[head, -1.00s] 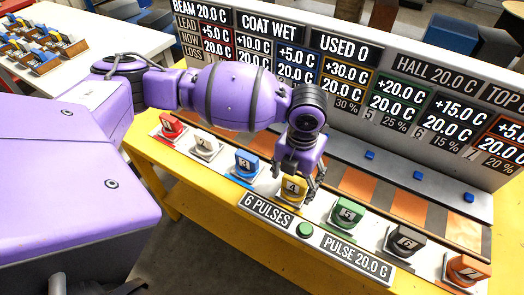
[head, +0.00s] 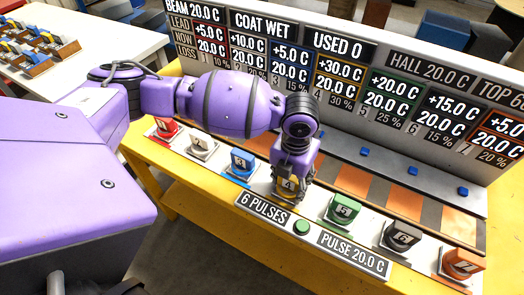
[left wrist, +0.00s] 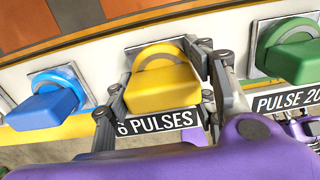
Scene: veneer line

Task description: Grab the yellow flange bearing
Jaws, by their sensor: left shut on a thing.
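The yellow flange bearing (head: 287,196), marked 4, stands in its place in the row on the yellow bench, with its block-shaped front facing out. In the left wrist view the yellow flange bearing (left wrist: 165,88) is between the two fingers, its round part against a pale plate. My left gripper (head: 289,187) is shut on it from above, and its fingers cover part of it in the head view. The bearing still appears to be at its plate.
A blue bearing (head: 242,164) and a green one (head: 343,208) stand close on either side. White, red, grey and orange ones stand farther along. A green button (head: 302,228) sits in front, between the signs. A tall number board (head: 400,75) rises behind.

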